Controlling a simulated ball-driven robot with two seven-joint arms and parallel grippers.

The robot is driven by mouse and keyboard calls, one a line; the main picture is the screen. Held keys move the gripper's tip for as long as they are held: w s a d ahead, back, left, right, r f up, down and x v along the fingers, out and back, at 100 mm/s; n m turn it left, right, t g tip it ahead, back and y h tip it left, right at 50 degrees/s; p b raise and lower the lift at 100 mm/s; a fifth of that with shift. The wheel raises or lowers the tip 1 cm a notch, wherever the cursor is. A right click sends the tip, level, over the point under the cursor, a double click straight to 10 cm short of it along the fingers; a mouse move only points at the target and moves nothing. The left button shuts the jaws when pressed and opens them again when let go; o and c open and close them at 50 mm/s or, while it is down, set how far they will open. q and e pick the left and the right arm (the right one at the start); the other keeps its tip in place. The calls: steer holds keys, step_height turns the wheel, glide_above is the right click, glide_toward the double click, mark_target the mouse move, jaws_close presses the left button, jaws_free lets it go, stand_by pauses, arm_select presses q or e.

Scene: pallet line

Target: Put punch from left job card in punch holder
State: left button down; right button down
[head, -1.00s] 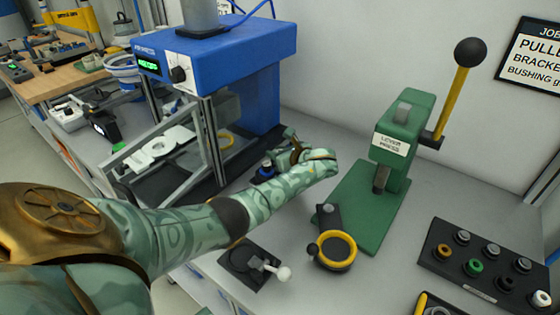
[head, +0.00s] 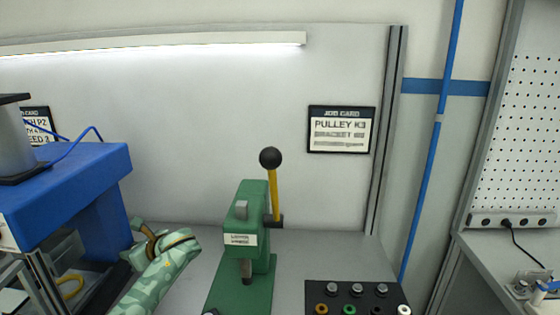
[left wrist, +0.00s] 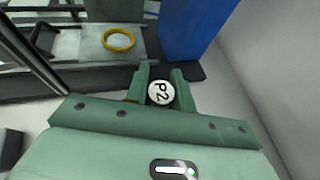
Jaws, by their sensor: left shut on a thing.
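The left job card (head: 40,122) hangs on the wall at the left edge of the head view, partly hidden by the blue press; "P2" can be read on it. In the left wrist view a punch (left wrist: 160,93) with a white round top marked "P2" sits between the two fingers of my left gripper (left wrist: 158,84), which is shut on it. In the head view my left gripper (head: 142,238) is between the blue press (head: 75,180) and the green lever press (head: 247,230); the punch is hidden there. I cannot make out the punch holder. My right gripper is out of view.
A second job card (head: 341,130), reading "PULLEY K3", hangs right of the lever press. A black rack (head: 335,290) of coloured bushings stands at the front. The left wrist view shows a yellow ring (left wrist: 118,39) on a metal plate by the blue press.

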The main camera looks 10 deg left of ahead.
arm_select(q)
steer(key=w+d+r+m+t+h, duration=0.1)
steer(key=d+r+m+t+h, duration=0.65)
steer(key=d+r, duration=0.8)
steer(key=s+d+r+m+t+h, duration=0.3)
steer(key=s+d+m+h, duration=0.2)
steer(key=s+d+m, duration=0.3)
steer(key=s+d, duration=0.2)
steer(key=d, duration=0.2)
steer(key=shift+h, duration=0.35)
